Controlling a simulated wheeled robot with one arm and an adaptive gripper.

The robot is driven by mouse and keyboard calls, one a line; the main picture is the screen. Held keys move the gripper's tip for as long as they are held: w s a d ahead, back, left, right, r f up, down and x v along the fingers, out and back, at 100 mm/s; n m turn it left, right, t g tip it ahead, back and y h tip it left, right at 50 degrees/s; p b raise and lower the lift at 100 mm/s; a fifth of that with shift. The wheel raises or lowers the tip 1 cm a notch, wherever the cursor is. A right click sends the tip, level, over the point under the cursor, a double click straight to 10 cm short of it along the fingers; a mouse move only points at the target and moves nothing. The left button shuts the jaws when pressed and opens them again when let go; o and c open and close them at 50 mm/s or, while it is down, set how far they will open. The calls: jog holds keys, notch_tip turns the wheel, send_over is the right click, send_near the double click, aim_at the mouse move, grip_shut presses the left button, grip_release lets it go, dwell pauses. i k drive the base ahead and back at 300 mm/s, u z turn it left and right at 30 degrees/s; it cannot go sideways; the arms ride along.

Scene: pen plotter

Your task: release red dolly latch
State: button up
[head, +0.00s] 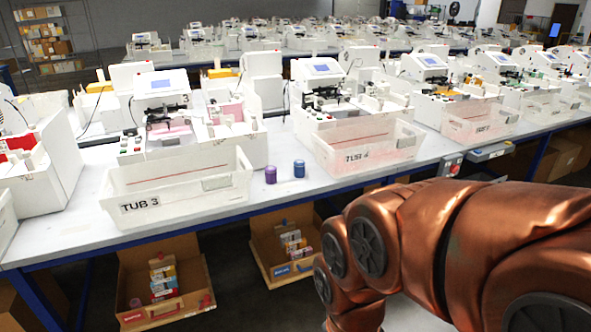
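A brown open-fronted dolly box (188,262) stands on the floor under the bench, below the tub marked TUB 3. A small red label (133,318) and a small red piece (206,300) show on its front edge. I cannot tell which of these is the latch. Red, yellow and white cartons are stacked inside the box. A similar box (258,222) to its right has a blue label (282,270) on its front edge. My copper arm fills the lower right. My gripper is not in view.
The white bench (70,238) carries TUB 3 (178,200), TUB 4 (368,156), several plotters, and a purple (271,174) and a blue (299,168) spool. A blue bench leg (38,300) stands left of the red-labelled box. Dark floor shows around the boxes.

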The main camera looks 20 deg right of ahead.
aim_at(206, 301)
jog(key=z, duration=0.65)
jog(key=i, duration=1.2)
jog(key=u, duration=2.1)
